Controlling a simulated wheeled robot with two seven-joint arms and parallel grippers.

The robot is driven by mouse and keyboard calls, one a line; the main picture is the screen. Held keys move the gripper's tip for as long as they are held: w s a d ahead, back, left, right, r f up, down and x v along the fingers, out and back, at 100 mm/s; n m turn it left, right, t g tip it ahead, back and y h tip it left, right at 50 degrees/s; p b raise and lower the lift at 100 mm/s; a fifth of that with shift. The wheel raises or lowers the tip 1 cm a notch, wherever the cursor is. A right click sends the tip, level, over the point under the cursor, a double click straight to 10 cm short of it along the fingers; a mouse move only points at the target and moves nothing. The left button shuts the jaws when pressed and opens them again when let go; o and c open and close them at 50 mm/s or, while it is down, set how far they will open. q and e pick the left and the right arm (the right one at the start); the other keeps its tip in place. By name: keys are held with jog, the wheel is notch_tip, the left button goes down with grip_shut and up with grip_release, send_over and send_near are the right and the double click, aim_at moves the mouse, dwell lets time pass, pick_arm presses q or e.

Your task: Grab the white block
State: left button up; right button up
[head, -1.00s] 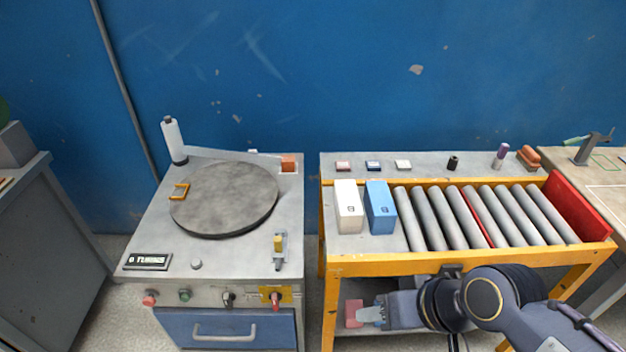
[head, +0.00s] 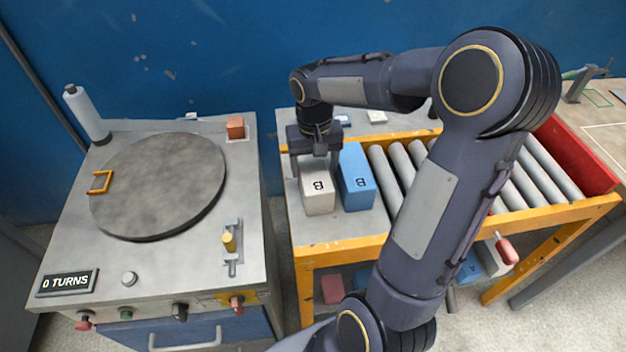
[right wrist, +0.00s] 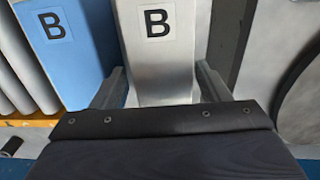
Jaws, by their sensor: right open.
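The white block (head: 318,192) stands on the grey left end of the roller table, with a letter B label on it. It also shows in the right wrist view (right wrist: 158,60), between the two fingers. My right gripper (head: 315,168) is open and points down over the far end of the white block, one finger on each side. In the right wrist view the fingers (right wrist: 158,88) sit beside the block with small gaps. My left gripper is not in view.
A blue block (head: 357,180) stands close to the right of the white one. Rollers (head: 405,165) lie further right. A machine with a round grey turntable (head: 160,185) stands at left, across a narrow gap.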

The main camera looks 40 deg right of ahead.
notch_tip(320, 180, down, 5)
jog(key=shift+a+f, duration=0.1)
jog(key=c, duration=1.1)
jog(key=shift+w, duration=0.1)
jog(key=shift+c, duration=0.5)
jog(key=shift+r, duration=0.25)
